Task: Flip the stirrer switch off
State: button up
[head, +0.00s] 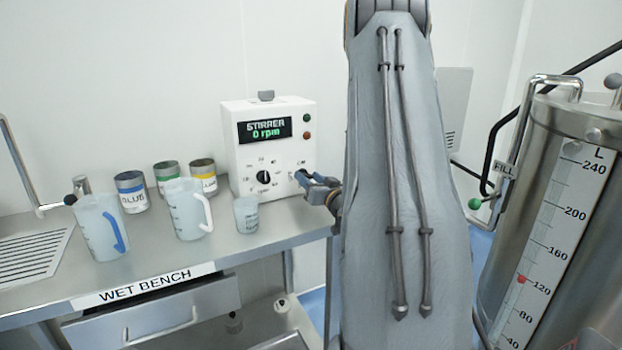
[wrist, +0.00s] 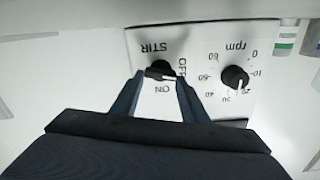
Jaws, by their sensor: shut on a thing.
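The stirrer control box (head: 241,160) stands at the back of the wet bench, and its display reads "STIRRER 0 rpm". My gripper (head: 305,178) is at the lower right of its front panel. In the wrist view, my gripper (wrist: 160,78) is shut on the stirrer switch (wrist: 159,70), a small dark knob between the labels STIR, OFF and ON. The image there is upside down, and the fingers partly cover the switch, so its exact setting is hard to tell. The rpm dial (wrist: 235,77) sits beside it, apart from the fingers.
A steel tank (head: 570,130) with a level scale stands at right.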

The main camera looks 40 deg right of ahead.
jog(key=shift+a+n+b, duration=0.1)
jog(key=shift+n+b, duration=0.7)
jog(key=shift+n, duration=0.7)
jog(key=o, duration=1.1)
jog(key=shift+c, duration=0.2)
jog(key=b+v, duration=0.1)
jog(key=v, duration=0.7)
jog(key=shift+r, duration=0.15)
